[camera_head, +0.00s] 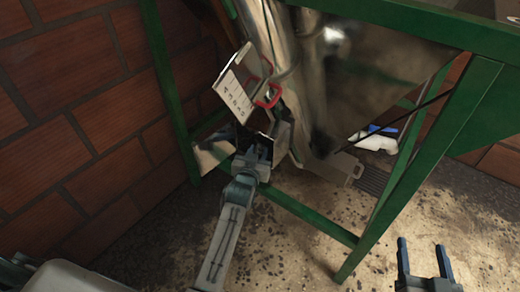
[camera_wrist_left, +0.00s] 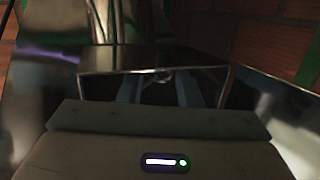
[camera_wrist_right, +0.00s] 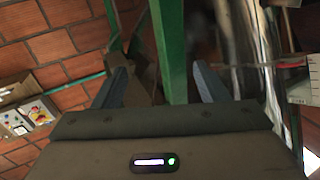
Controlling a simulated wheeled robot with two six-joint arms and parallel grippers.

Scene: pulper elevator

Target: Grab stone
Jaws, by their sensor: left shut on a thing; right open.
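My left gripper (camera_head: 255,150) is in the lower opening of the metal machine (camera_head: 283,140), beside its raised flap. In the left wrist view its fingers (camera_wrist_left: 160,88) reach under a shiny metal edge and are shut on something. A small, dim, roundish grey thing, seemingly the stone (camera_wrist_left: 162,75), shows between them. Its outline is mostly hidden by the dark and the metal edge. My right gripper (camera_head: 425,255) is open and empty, at the lower right of the head view, outside the green frame.
A green frame (camera_head: 362,240) stands around the machine, with a leg between my two grippers. A white flap with a scale (camera_head: 235,95) and a red handle (camera_head: 268,95) are just above my left gripper. A brick wall (camera_head: 70,90) is at left. The floor in front is clear.

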